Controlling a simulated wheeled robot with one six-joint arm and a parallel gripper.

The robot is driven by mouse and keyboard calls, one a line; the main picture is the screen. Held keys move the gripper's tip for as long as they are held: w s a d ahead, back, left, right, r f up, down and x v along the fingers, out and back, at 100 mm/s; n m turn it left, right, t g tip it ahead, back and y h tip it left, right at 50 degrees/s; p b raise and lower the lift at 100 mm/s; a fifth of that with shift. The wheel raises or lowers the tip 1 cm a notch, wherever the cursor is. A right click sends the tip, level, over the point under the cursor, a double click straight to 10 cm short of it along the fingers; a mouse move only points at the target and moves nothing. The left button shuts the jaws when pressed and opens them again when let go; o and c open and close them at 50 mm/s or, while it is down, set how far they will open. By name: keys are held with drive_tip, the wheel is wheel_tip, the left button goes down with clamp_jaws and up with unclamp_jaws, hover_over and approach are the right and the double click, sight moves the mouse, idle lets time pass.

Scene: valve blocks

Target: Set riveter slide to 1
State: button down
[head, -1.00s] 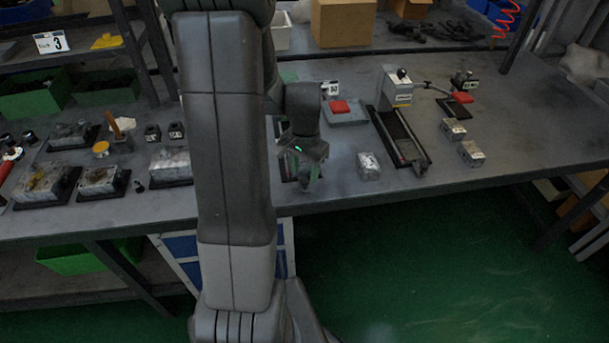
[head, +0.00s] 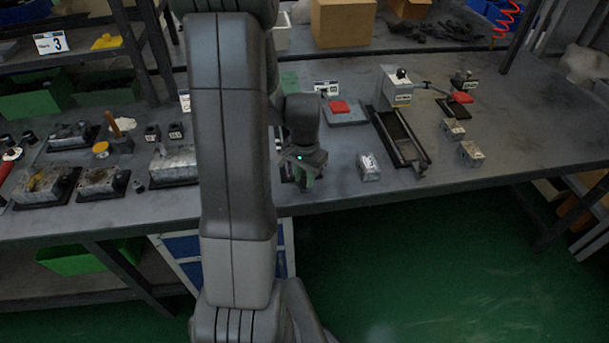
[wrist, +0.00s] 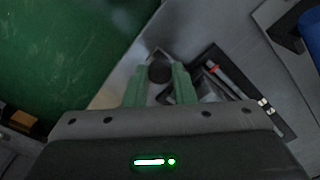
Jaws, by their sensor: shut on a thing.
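My gripper (head: 304,180) is low over the front edge of the bench, left of a loose metal block (head: 368,167). In the wrist view its green fingers (wrist: 159,84) are shut on a dark round knob (wrist: 158,71). A pale metal part shows around the knob. Right of the fingers lies a black base (wrist: 272,118) with a red-and-silver rod (wrist: 222,66) on it. My arm and gripper hide most of this device in the head view, and I cannot read a slide setting or name it for certain.
Metal blocks (head: 471,153) stand farther right. A red-topped unit (head: 340,107) is behind my gripper. Valve blocks (head: 103,180) on black bases line the left bench. Green floor (head: 430,260) is open in front.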

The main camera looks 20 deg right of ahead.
drive_tip(key=w+d, duration=0.1)
drive_tip(key=w, duration=0.3)
drive_tip(key=w+d, duration=0.1)
drive_tip(key=w, duration=0.3)
drive_tip(key=w+d, duration=0.1)
drive_tip(key=w, duration=0.3)
drive_tip(key=c, duration=1.2)
unclamp_jaws()
wheel_tip(320, 180, up, 14)
drive_tip(key=shift+f, duration=0.15)
